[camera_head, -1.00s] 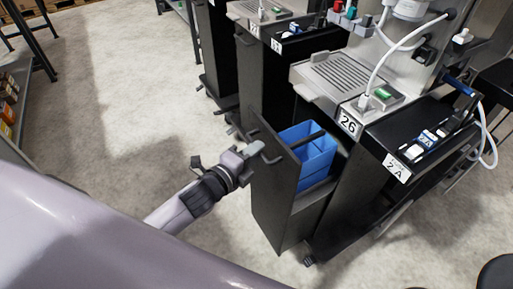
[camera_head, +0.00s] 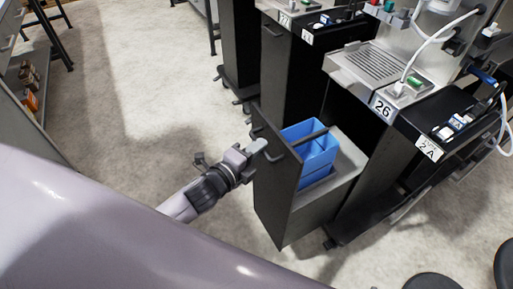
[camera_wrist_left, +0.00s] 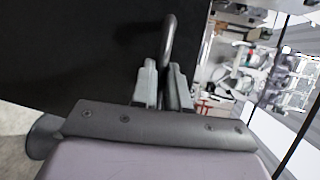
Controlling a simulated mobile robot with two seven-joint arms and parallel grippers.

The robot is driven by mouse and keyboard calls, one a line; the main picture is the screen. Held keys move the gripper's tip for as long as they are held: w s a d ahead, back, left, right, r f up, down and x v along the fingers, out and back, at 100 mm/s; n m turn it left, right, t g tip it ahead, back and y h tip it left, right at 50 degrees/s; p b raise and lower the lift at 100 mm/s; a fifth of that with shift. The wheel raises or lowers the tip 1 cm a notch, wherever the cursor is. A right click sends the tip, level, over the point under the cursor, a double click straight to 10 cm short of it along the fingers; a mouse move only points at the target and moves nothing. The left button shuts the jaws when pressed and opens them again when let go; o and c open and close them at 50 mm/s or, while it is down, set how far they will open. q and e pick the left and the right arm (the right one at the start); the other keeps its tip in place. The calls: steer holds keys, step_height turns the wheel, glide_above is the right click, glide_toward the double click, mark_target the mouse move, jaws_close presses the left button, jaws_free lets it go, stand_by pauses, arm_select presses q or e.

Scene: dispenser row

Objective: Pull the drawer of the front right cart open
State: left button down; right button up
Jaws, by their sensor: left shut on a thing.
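The front right cart (camera_head: 375,180) is black, with labels "26" and "2A". Its tall black drawer (camera_head: 285,195) stands out of the cart body, and blue bins (camera_head: 312,148) and part of a grey interior show inside. My left gripper (camera_head: 258,148) is at the drawer's front panel, shut on the bar handle (camera_head: 274,153). In the left wrist view the curved handle (camera_wrist_left: 169,38) runs down between the fingers of my left gripper (camera_wrist_left: 163,80), beside the dark panel. My right gripper is not in view.
Another black cart (camera_head: 290,70) with a closed-looking front stands behind, further left along the row. A shelf (camera_head: 25,85) stands at the far left. Round dark stool tops (camera_head: 432,282) show at the lower right. The pale floor (camera_head: 150,90) left of the carts is clear.

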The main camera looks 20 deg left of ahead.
arm_select(q)
steer(key=shift+s+a, duration=0.15)
steer(key=shift+a, duration=0.05)
stand_by(0.3)
steer(key=c, duration=1.1)
jaws_free()
steer(key=shift+c, duration=0.2)
steer(key=v, duration=0.7)
steer(key=shift+s, duration=0.15)
steer(key=s+f+n+g+y, duration=0.2)
steer(key=s+f+n+g, duration=0.3)
steer(key=s+f+n, duration=0.6)
steer(key=s+n, duration=0.1)
steer(key=n, duration=0.7)
steer(key=shift+s+d+f+n, duration=0.15)
steer(key=shift+s+f+n, duration=0.15)
steer(key=shift+f, duration=0.05)
